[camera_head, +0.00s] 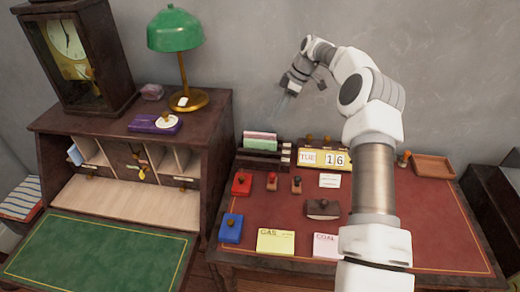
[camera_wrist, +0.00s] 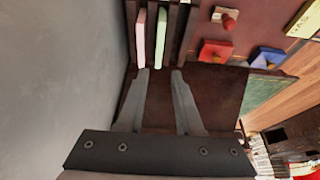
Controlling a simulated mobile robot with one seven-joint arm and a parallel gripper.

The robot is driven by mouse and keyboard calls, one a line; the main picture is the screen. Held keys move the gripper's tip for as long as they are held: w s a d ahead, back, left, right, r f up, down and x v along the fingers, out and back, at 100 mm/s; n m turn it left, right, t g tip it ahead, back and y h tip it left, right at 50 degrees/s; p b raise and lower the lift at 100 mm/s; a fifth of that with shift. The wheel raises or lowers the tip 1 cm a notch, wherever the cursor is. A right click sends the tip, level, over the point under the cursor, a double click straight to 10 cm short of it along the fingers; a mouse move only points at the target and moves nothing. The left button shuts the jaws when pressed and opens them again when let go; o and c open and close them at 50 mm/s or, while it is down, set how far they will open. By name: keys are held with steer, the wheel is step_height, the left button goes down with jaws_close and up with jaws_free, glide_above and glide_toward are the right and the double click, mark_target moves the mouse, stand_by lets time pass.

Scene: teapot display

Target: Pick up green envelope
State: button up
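The green envelope (camera_head: 260,143) stands upright in a dark wooden letter rack (camera_head: 262,161) at the back left of the red-topped desk. A paler, pinkish envelope stands close beside it. In the wrist view the green envelope (camera_wrist: 161,37) is the right one of the two, and the pinkish envelope (camera_wrist: 140,38) is nearer the wall. My gripper (camera_head: 284,101) is above the rack, near the grey wall. In the wrist view my gripper (camera_wrist: 160,73) is open and empty, its fingertips just below the envelopes in the picture. I cannot tell the exact gap to them.
A calendar block (camera_head: 323,159) stands right of the rack. Stamps, a red box (camera_head: 242,184), a blue box (camera_head: 231,228) and paper notes lie in front. A bureau with a green lamp (camera_head: 175,31) and a clock (camera_head: 68,40) stands to the left. The grey wall is close behind.

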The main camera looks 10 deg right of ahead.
mark_target(261, 141)
steer(key=x, duration=1.5)
steer(key=shift+w, duration=0.1)
steer(key=shift+f+b, duration=0.25)
steer(key=shift+b, duration=0.3)
jaws_close()
